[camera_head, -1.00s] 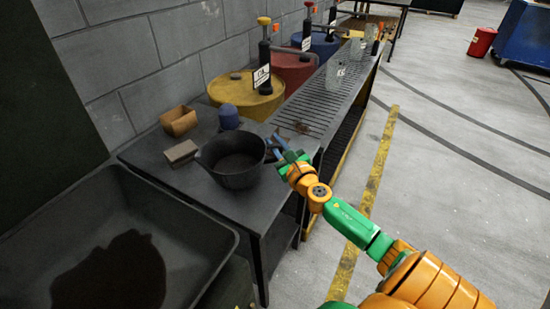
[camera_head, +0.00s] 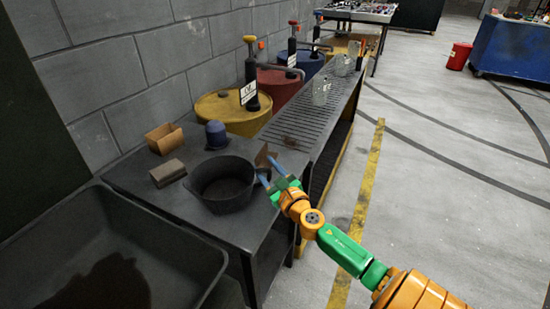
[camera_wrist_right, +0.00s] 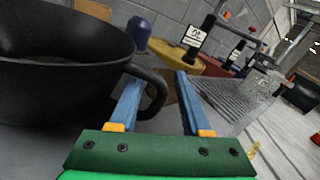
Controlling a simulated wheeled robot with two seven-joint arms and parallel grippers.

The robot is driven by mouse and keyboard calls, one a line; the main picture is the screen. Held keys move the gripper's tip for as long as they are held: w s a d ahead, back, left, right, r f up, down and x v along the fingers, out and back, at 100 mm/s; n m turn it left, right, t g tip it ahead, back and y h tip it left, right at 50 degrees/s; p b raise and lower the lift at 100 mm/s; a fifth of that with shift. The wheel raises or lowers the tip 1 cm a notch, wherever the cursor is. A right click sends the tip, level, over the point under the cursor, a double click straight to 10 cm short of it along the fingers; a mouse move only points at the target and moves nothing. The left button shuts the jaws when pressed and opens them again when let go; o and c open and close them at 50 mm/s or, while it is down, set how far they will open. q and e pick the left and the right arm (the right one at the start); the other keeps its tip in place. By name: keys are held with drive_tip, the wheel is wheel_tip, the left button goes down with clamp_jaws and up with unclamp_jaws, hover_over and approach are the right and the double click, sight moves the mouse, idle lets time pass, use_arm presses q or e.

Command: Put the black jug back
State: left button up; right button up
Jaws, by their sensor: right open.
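The black jug (camera_head: 222,190) stands upright on the dark metal bench, a wide open-topped vessel. In the right wrist view the jug (camera_wrist_right: 50,80) fills the left side, and its looped handle (camera_wrist_right: 160,95) points towards my fingers. My right gripper (camera_head: 269,173) is at the jug's right side, by the handle. In the right wrist view this gripper (camera_wrist_right: 158,100) is open, and the handle's outer curve shows between its two blue fingers, with the left finger overlapping the loop. I cannot tell whether they touch. My left gripper is not in view.
A dark sink (camera_head: 190,246) lies at the front left. A slatted rack (camera_head: 315,120) runs away to the right, beside coloured drums.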

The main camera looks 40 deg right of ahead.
drive_tip(key=b+v, duration=0.1)
drive_tip(key=v, duration=1)
